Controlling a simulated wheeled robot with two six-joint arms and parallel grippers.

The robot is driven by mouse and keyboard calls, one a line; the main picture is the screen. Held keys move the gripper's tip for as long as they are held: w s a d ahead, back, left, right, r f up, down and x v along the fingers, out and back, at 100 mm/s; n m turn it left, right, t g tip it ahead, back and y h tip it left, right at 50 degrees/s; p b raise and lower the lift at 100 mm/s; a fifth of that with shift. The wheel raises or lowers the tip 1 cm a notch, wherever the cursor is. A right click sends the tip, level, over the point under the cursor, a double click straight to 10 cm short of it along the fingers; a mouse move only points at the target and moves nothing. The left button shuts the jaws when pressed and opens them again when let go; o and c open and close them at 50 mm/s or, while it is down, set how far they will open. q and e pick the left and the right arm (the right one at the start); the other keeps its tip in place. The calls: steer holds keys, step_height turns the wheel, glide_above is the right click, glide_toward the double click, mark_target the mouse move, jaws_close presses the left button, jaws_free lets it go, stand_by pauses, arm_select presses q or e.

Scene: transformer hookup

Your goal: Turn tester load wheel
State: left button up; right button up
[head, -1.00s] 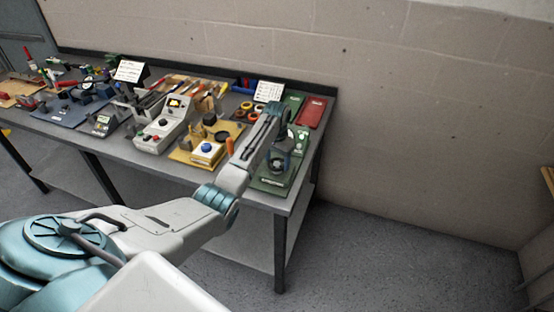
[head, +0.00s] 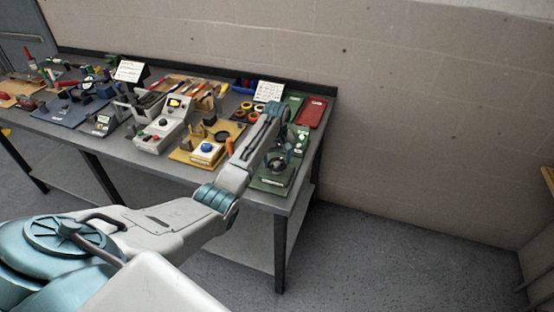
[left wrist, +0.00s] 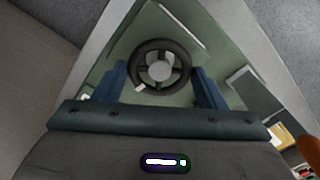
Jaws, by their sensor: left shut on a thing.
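The load wheel (left wrist: 160,65) is a dark spoked ring with a pale grey hub, seen from above in the left wrist view. It sits on the green tester (left wrist: 185,30), whose green base (head: 270,184) stands at the right end of the bench in the head view. My left gripper (left wrist: 162,84) points down over the tester, with one blue finger on each side of the wheel's rim, and is shut on it. In the head view my left gripper (head: 279,158) partly hides the wheel. My right gripper is in neither view.
A yellow board (head: 181,156) with a blue-knobbed box is left of the tester. A grey meter console (head: 150,143) stands further left. A red book (head: 313,112) lies behind the tester. The bench's right edge is close to the tester, with open floor beyond.

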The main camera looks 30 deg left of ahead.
arm_select(q)
steer(key=shift+w+r+n, duration=0.1)
steer(key=shift+r+n, duration=0.1)
steer(key=shift+n, duration=0.7)
steer(key=o, duration=0.9)
steer(key=shift+o, duration=0.5)
steer(key=shift+f, duration=0.1)
